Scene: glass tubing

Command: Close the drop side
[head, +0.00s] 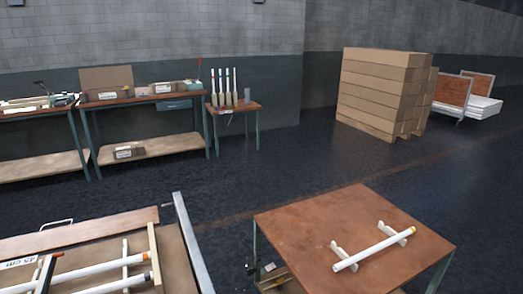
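A wooden-floored bin or bench (178,262) fills the lower left corner, cut off by the picture's edges. White tubes (105,268) lie inside on pale supports, near a "45 cm" label (18,262). Neither of my grippers shows.
A brown-topped table (290,225) at the lower right bears one white tube (375,249) on two rests. Workbenches (150,146) and a small stand (236,108) with upright tubes line the back wall. Stacked cartons (375,90) stand at the back right. Dark floor lies open between.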

